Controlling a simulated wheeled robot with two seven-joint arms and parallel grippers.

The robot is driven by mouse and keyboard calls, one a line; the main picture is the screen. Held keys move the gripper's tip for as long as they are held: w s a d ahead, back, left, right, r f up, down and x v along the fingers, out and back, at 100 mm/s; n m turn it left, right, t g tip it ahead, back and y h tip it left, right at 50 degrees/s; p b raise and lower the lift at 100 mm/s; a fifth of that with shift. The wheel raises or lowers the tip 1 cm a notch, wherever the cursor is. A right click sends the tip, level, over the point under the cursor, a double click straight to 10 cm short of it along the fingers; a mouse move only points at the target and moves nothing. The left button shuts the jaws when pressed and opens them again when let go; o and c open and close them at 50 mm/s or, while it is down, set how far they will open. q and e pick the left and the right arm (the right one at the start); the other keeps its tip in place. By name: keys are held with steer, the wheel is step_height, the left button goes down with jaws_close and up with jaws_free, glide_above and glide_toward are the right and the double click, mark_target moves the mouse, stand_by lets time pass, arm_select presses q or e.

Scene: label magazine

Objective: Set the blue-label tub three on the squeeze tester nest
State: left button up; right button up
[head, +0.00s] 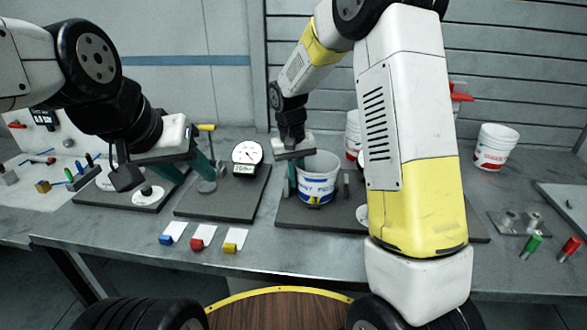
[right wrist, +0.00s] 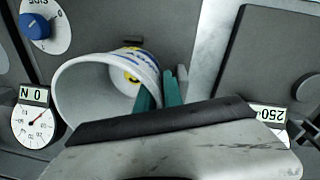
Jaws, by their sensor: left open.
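The blue-label tub (head: 318,188) is white with a yellow mark on its label. In the head view it is upright over the dark base plate (head: 290,213) of the middle-right station; I cannot tell whether its bottom touches. My right gripper (head: 291,172) is at the tub's left side. In the right wrist view its teal fingers (right wrist: 159,92) straddle the wall of the tub (right wrist: 90,95), closed on it. A dial reading 0 N (right wrist: 33,122) stands beside the tub. The nest under the tub is hidden. My left gripper (head: 190,162) is open and empty, over the left stations.
A dial gauge (head: 247,153) stands on the neighbouring plate (head: 215,207). Another white tub (head: 495,147) stands back right. My right arm hides part of the bench.

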steer(key=shift+r, duration=0.1)
step_height(320, 180, up, 12)
steer(key=a, duration=0.1)
steer(key=s+d+r+t+y, duration=0.1)
steer(key=s+d+r, duration=0.25)
steer(key=s, duration=0.25)
steer(key=s+d+r+t+y, duration=0.1)
steer(key=s+d+r+t, duration=0.1)
steer(key=s+d+r, duration=0.3)
steer(key=s+f+t+y, duration=0.1)
steer(key=s+f+t, duration=0.1)
steer(key=s, duration=1)
steer(key=shift+s+d+m+t, duration=0.25)
steer(key=shift+d+m+t, duration=0.15)
steer(key=shift+t, duration=0.1)
